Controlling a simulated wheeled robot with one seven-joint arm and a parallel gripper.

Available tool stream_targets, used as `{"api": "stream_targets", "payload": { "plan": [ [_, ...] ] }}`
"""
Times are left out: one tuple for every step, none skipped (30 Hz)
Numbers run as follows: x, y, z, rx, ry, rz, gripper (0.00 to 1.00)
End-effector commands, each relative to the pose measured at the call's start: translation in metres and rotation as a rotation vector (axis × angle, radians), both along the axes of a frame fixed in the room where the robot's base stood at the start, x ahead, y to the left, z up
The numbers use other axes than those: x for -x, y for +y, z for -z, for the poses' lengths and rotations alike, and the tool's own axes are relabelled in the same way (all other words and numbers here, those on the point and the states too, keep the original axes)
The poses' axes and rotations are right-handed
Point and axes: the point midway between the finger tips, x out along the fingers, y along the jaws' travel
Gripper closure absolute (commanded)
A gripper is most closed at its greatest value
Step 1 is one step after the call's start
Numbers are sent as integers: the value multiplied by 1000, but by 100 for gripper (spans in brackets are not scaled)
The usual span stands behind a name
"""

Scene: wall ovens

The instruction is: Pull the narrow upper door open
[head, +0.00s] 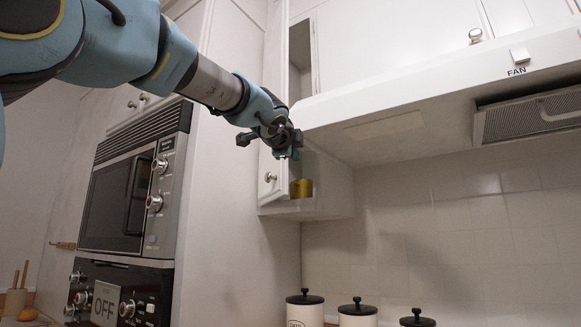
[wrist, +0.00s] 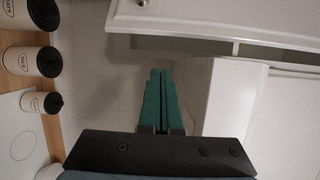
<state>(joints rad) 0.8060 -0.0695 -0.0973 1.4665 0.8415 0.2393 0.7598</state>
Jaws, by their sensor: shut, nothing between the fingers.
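The narrow upper door (head: 271,150) stands open on the left side of its cabinet, with a round knob (head: 269,177) near its lower end. The cabinet interior (head: 302,55) shows to its right. My gripper (head: 292,148) is in front of the opening, right of the door and higher than the knob. In the wrist view my gripper (wrist: 160,75) has its green fingers together and empty. A white panel, likely the same door (wrist: 230,20), runs along the top there, apart from the fingertips, with a knob (wrist: 143,3) at the edge. My wrist hides part of the opening.
A gold can (head: 301,188) stands on the cabinet's bottom shelf. The range hood (head: 400,95) is close on the right. A wall oven (head: 130,190) is at the left. Several lidded canisters (head: 357,312) stand below on the counter.

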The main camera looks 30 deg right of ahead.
Motion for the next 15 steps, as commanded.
{"api": "stream_targets", "payload": {
  "plan": [
    [3, -2, 2, 4, 15, 0, 100],
    [3, -3, 2, 6, 21, -1, 100],
    [2, -5, 2, 7, 26, -2, 100],
    [1, -6, 2, 7, 28, -2, 100],
    [-1, -8, 2, 8, 29, -3, 100],
    [-4, -10, 1, 7, 28, -3, 100],
    [-8, -13, 2, 7, 29, -3, 100],
    [-11, -16, 2, 5, 29, -3, 100],
    [-16, -21, 1, 6, 28, -3, 100],
    [-21, -25, 1, 5, 27, -2, 100],
    [-25, -29, 1, 5, 27, -2, 100],
    [-31, -34, 1, 5, 27, -2, 100],
    [-36, -38, 1, 5, 27, -2, 100],
    [-40, -42, 0, 7, 27, -2, 100],
    [-45, -46, 0, 6, 27, -2, 100]
  ]
}}
